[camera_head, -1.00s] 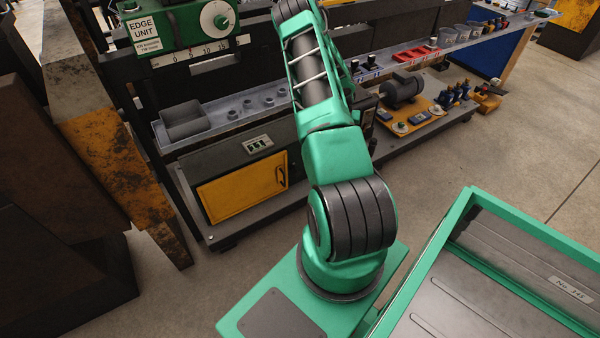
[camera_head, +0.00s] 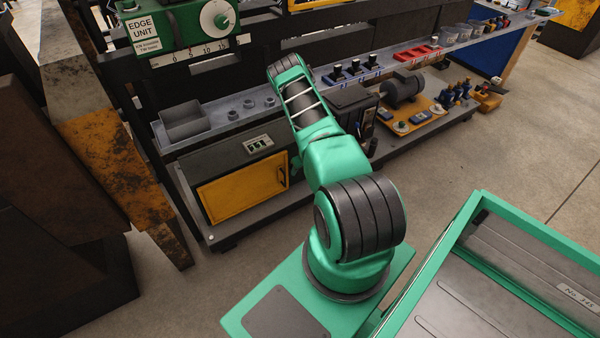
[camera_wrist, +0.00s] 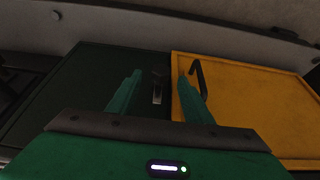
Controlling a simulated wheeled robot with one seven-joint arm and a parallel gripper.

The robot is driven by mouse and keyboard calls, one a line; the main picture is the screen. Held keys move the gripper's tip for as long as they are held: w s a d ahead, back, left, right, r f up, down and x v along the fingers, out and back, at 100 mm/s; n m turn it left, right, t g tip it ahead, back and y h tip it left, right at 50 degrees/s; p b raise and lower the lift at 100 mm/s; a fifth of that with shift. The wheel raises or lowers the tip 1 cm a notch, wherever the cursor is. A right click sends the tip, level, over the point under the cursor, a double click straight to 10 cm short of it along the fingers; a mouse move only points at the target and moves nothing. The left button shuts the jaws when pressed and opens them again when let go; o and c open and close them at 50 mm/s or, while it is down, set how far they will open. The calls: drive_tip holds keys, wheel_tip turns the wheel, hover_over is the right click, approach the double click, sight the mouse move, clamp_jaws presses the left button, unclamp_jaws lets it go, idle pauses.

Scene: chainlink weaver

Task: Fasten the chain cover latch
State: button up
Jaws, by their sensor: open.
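The yellow cover panel (camera_head: 243,188), likely the chain cover, looks closed on the lower front of the machine; it also shows at the right of the wrist view (camera_wrist: 245,105). A black bent handle (camera_wrist: 198,75) is on its edge, beside my gripper's right finger. A small metal latch piece (camera_wrist: 157,92) sits on the neighbouring dark green panel (camera_wrist: 75,95), near the seam. My gripper (camera_wrist: 160,75) is open and empty, its fingers pointing at the panels on either side of this piece. I cannot tell whether they touch anything. The head view mostly hides the gripper behind my arm.
A grey shelf (camera_head: 220,115) with a bin and nuts runs above the panel. A motor on a yellow board (camera_head: 425,115) is to the right. A rusty post (camera_head: 105,160) stands left. The floor (camera_head: 180,290) in front is clear.

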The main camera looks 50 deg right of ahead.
sight(298, 172)
drive_tip(key=shift+x, duration=2.05)
